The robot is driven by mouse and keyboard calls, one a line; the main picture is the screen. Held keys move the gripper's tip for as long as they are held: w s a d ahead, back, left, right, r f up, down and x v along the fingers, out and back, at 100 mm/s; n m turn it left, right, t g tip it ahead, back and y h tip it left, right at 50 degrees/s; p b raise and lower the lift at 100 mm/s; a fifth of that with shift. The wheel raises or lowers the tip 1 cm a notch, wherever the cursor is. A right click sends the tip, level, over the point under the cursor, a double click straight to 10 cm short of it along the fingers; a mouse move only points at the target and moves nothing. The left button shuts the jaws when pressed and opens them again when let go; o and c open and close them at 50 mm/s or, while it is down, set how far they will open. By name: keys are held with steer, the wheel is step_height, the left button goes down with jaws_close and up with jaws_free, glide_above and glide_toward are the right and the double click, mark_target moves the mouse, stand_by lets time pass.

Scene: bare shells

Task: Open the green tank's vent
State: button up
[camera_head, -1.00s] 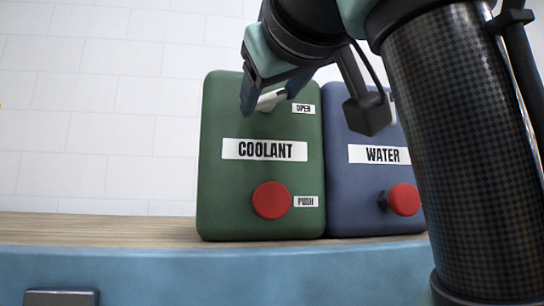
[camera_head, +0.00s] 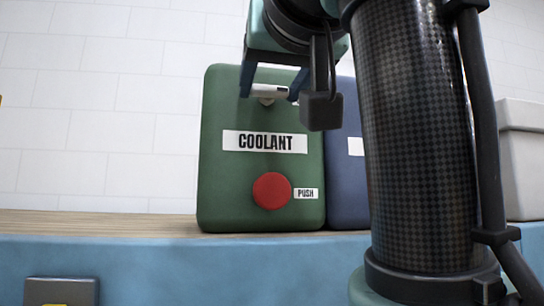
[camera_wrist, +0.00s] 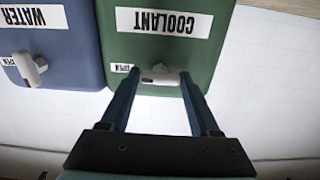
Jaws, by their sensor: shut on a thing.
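The green tank (camera_head: 220,180), labelled COOLANT, stands upright on a wooden ledge; it also shows upside down in the wrist view (camera_wrist: 218,20). Its white vent lever (camera_head: 264,91) lies about level near the tank's top, and in the wrist view the lever (camera_wrist: 160,78) sits between my fingertips. My gripper (camera_head: 270,96) is shut on the lever, one finger at each end. A red button (camera_head: 271,190) marked PUSH is lower on the tank. The OPEN label is hidden in the head view, but the wrist view shows a small label (camera_wrist: 122,68) beside the lever.
A blue tank (camera_head: 342,185) stands close at the right, partly behind my arm; the wrist view shows its WATER label and its own white lever (camera_wrist: 30,70). A pale box (camera_head: 520,165) is at the far right. The ledge (camera_head: 90,224) left of the green tank is clear.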

steer(key=o, duration=1.4)
steer(key=shift+c, duration=0.2)
steer(key=s+d+b, duration=0.2)
steer(key=s+b, duration=0.3)
steer(key=s, duration=0.7)
steer(key=shift+s+d, duration=0.3)
steer(key=shift+s, duration=0.05)
